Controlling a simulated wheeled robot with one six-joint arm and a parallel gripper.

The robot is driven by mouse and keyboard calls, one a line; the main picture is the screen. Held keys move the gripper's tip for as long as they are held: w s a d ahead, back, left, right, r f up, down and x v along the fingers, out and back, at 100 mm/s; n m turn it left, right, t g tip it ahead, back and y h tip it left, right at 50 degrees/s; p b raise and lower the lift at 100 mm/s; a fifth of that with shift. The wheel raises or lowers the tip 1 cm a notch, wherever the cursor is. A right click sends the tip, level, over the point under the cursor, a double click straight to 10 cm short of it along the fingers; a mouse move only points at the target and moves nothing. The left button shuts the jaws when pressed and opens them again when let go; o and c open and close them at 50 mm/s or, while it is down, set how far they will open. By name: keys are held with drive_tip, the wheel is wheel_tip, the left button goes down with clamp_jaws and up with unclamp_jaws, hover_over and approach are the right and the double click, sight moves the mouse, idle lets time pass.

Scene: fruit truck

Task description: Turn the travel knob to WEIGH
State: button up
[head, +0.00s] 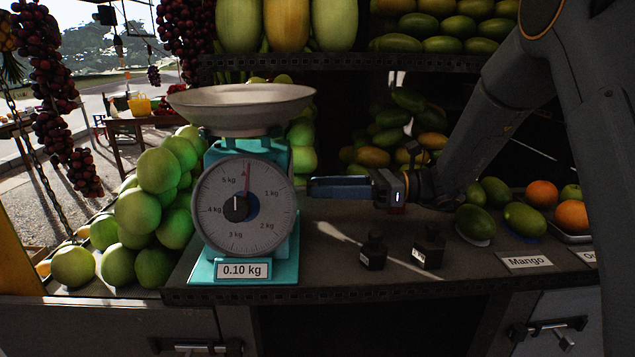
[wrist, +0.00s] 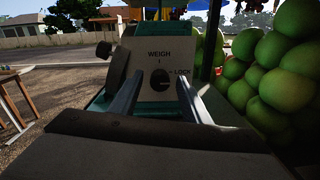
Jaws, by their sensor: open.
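A teal scale (head: 215,255) with a round dial and a metal pan (head: 240,105) stands on the counter. Its tag reads 0.10 kg. The travel knob (wrist: 159,80) is a dark round knob on the scale's side panel, with WEIGH above it and LOCK to its right. The knob's exact pointing is hard to read. In the head view the knob is hidden. My gripper (head: 312,187) is at the scale's right side, pointing at it. In the wrist view the two fingers (wrist: 158,95) are open, one on each side of the knob, with nothing visibly held.
Two dark weights (head: 374,250) stand on the counter below my gripper. Green melons (head: 155,170) are piled left of and behind the scale. Mangoes (head: 525,218) and oranges (head: 541,194) lie at the right. A dark shelf edge (head: 350,61) runs above.

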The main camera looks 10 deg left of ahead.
drive_tip(key=shift+x, duration=1)
drive_tip(key=c, duration=1)
drive_tip(key=shift+c, duration=0.2)
